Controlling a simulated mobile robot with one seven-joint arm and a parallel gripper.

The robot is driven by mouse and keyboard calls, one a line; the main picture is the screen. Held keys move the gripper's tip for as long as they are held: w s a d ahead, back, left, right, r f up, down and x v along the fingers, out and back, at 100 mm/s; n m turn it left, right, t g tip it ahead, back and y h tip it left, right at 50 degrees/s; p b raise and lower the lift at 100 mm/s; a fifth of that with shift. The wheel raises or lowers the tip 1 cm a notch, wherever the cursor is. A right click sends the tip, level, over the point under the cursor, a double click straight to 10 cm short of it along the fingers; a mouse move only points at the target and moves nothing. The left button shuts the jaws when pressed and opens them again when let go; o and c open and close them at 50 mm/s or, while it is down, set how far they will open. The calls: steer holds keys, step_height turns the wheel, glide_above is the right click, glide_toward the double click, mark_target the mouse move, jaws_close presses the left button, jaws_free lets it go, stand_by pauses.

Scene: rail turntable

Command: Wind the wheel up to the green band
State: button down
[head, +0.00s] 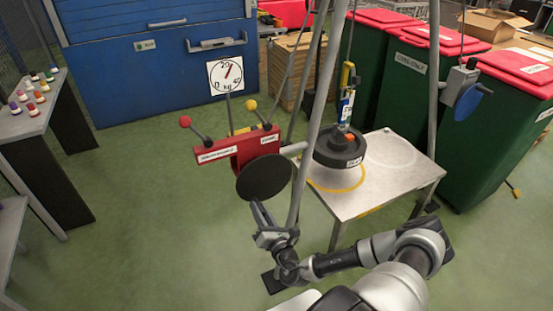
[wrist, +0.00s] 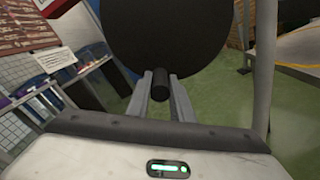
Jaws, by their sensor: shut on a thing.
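The dark round wheel (head: 264,178) faces me in front of a red labelled housing, and it fills the top of the wrist view (wrist: 170,30). A short black handle (wrist: 160,83) stands out near its lower edge. My gripper (head: 258,209) is shut on this handle; both fingers (wrist: 161,95) lie along its sides. A white dial (head: 226,75) reads 0, 20 and 40 kg, with its red needle pointing up and slightly right, near 20. I cannot make out a green band on it. A black weight (head: 340,150) hangs from a hook and scale.
A metal table (head: 385,180) with a yellow ring stands under the weight. Tripod legs (head: 309,120) rise close beside the wheel. The red housing (head: 215,150) carries red-knobbed and yellow-knobbed levers. A blue wheel (head: 468,102) hangs at right. Green floor (head: 140,200) is open at left.

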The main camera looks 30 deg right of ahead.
mark_target(244, 196)
steer(key=shift+a+r+m, duration=0.3)
steer(key=shift+a+m, duration=0.15)
steer(key=shift+a, duration=0.05)
steer(key=shift+a+r+m, duration=0.25)
steer(key=shift+a+m, duration=0.2)
steer(key=shift+a, duration=0.05)
steer(key=shift+a+r+m+p, duration=0.25)
steer(key=shift+r+m+p, duration=0.25)
steer(key=shift+p, duration=0.2)
steer(key=shift+a+r+m+p, duration=0.25)
steer(key=shift+r+m, duration=0.1)
steer(key=shift+m, duration=0.3)
steer(key=shift+a+r+m+p, duration=0.25)
steer(key=shift+r+m, duration=0.1)
steer(key=shift+m, duration=0.3)
steer(key=c, duration=1.4)
jaws_free()
steer(key=shift+o, duration=0.2)
steer(key=shift+d, duration=0.1)
